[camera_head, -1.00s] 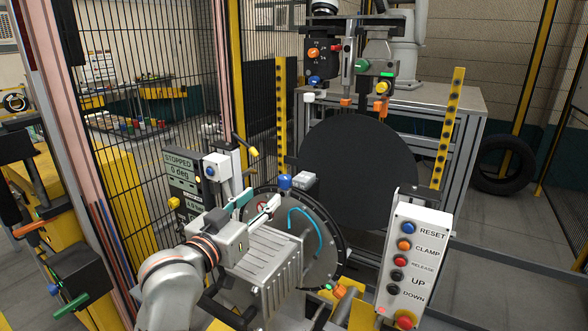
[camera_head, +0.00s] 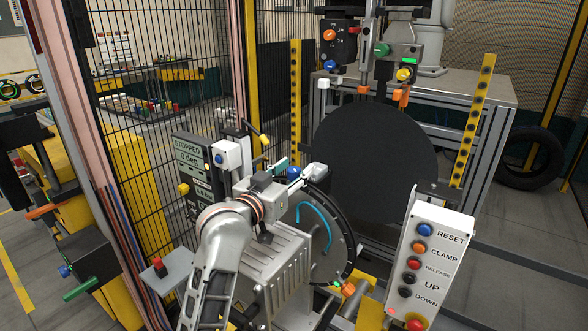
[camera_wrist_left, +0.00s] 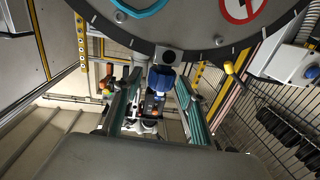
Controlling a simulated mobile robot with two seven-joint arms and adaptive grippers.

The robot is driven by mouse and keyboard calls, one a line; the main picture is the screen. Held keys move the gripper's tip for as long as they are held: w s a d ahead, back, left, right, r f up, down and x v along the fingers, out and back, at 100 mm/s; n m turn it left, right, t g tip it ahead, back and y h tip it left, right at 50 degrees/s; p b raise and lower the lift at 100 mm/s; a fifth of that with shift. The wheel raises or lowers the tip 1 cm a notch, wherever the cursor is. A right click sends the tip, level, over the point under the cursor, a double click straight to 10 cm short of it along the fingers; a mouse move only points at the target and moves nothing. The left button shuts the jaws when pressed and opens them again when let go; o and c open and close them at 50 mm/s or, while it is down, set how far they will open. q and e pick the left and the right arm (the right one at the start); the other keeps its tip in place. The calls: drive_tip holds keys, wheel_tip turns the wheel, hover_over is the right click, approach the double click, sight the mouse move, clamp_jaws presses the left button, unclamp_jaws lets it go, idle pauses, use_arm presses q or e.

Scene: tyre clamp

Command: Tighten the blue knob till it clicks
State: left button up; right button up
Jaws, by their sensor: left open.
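The blue knob (camera_head: 294,173) sits at the top edge of the round grey disc (camera_head: 336,228) in the head view, partly hidden by my left gripper. In the left wrist view the blue knob (camera_wrist_left: 162,78) hangs below a small metal block at the disc's rim. My left gripper (camera_head: 289,175) is open, with its fingertips around the knob's place in the head view. In the left wrist view the teal-lined fingers of the left gripper (camera_wrist_left: 158,88) stand on either side of the knob, apart from it. My right gripper is not in view.
A button panel (camera_head: 438,250) stands at right front. A display reading STOPPED (camera_head: 190,150) is left of the disc. A large black disc (camera_head: 375,160) stands behind. A yellow-tipped lever (camera_head: 263,139) rises near the gripper, and mesh fencing (camera_head: 165,110) runs along the left.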

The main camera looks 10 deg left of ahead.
use_arm(q)
drive_tip(key=shift+w, duration=0.15)
drive_tip(key=c, duration=1.2)
drive_tip(key=shift+o, duration=0.2)
